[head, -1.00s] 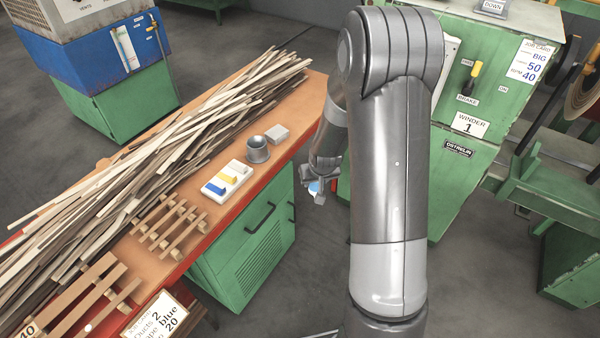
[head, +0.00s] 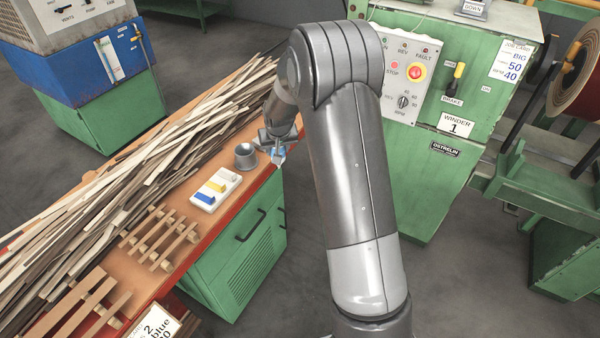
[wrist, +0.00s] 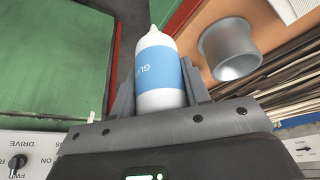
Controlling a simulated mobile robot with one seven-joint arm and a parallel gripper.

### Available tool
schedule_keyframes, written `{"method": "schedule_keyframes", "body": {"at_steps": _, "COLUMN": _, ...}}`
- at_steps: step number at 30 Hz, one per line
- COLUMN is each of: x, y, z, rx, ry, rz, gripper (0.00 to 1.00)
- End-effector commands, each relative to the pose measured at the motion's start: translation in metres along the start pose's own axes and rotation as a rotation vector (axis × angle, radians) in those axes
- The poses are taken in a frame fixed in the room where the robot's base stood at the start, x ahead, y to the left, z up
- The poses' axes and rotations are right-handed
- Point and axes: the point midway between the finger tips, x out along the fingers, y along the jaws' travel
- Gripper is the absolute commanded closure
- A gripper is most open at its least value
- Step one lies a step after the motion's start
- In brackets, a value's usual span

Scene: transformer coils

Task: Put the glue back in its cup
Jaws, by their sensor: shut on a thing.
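The glue (wrist: 158,75) is a white bottle with a blue label, held between the fingers of my gripper (wrist: 160,95) in the wrist view. In the head view the glue (head: 279,156) shows as a small blue and white patch at my gripper (head: 275,143), by the right edge of the bench. The cup (head: 246,157) is a grey metal cylinder standing on the bench, just left of my gripper. In the wrist view the cup (wrist: 230,50) is at the upper right, apart from the glue, and its opening shows no contents.
A white tray with blue, yellow and white pieces (head: 217,188) sits near the cup. A heap of long strips (head: 130,170) covers the bench's far side. Wooden racks (head: 160,238) lie at the near end. The green winder (head: 430,170) stands to the right.

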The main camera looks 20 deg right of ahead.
Motion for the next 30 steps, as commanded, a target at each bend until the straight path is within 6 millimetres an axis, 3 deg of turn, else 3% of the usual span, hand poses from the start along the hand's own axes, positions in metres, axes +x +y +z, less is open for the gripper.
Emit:
{"method": "schedule_keyframes", "body": {"at_steps": 1, "x": -0.01, "y": -0.019, "z": -0.02, "rx": -0.008, "ry": 0.008, "rz": -0.003, "gripper": 0.83}}
{"method": "schedule_keyframes", "body": {"at_steps": 3, "x": -0.022, "y": -0.038, "z": -0.041, "rx": -0.006, "ry": 0.008, "rz": -0.003, "gripper": 0.83}}
{"method": "schedule_keyframes", "body": {"at_steps": 12, "x": -0.061, "y": -0.091, "z": -0.085, "rx": 0.0, "ry": 0.009, "rz": -0.005, "gripper": 0.83}}
{"method": "schedule_keyframes", "body": {"at_steps": 19, "x": -0.067, "y": -0.101, "z": -0.091, "rx": 0.002, "ry": 0.008, "rz": -0.005, "gripper": 0.83}}
{"method": "schedule_keyframes", "body": {"at_steps": 30, "x": -0.042, "y": -0.101, "z": -0.08, "rx": 0.002, "ry": 0.006, "rz": -0.005, "gripper": 0.83}}
